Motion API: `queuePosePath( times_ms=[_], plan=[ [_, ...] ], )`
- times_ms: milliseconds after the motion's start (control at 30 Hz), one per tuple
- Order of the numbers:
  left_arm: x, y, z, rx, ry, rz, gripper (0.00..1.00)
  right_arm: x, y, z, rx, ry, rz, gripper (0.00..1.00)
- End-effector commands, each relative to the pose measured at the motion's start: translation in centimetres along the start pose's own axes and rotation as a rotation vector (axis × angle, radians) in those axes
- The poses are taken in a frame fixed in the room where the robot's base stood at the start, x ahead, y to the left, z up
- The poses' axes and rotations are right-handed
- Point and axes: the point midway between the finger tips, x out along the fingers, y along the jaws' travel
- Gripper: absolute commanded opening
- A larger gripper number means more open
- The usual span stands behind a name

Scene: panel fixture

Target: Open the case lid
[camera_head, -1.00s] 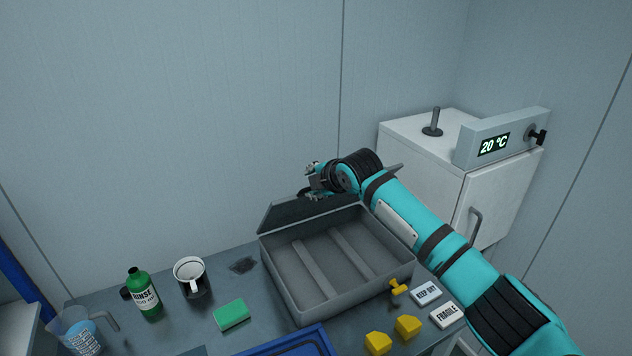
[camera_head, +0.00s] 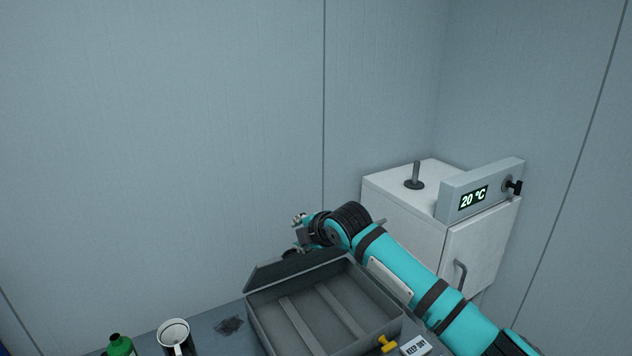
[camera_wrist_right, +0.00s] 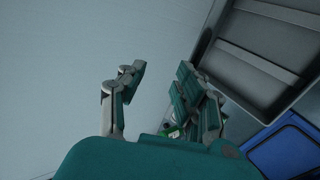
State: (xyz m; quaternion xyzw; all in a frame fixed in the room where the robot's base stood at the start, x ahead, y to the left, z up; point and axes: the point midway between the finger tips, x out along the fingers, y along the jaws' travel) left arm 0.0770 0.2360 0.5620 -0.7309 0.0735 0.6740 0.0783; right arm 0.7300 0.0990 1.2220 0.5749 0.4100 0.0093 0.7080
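The grey case (camera_head: 375,318) is open on the bench, with two dividers inside. It also shows at the upper right of the right wrist view (camera_wrist_right: 265,68). Its lid (camera_head: 285,268) stands raised and tilted back along the far side. My right gripper (camera_head: 298,235) is behind and above the lid's upper edge, with its arm reaching over the case's right side. In the right wrist view its fingers (camera_wrist_right: 160,85) are apart with nothing between them. I cannot tell whether the gripper touches the lid. My left gripper is out of view.
A white cabinet (camera_head: 405,218) with a 20 °C display (camera_head: 473,198) stands behind the arm at right. A mug (camera_head: 174,335), a green bottle (camera_head: 120,346), a yellow piece (camera_head: 387,343) and a KEEP DRY label (camera_head: 415,346) surround the case. Wall space above is free.

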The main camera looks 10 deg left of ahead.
Motion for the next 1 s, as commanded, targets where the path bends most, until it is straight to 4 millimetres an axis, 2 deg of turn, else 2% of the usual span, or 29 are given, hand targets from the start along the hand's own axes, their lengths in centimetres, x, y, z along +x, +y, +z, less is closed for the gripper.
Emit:
queuePosePath(
  times_ms=[33,633,1000],
  plan=[
    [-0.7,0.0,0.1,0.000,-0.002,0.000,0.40,-0.5,0.4,0.1,0.000,-0.001,-0.001,0.33],
    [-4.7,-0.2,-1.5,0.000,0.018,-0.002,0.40,-4.1,2.4,0.1,0.001,-0.001,-0.003,0.33],
    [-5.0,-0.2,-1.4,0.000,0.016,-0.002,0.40,-6.2,3.5,0.0,0.000,-0.001,-0.002,0.33]
  ],
)
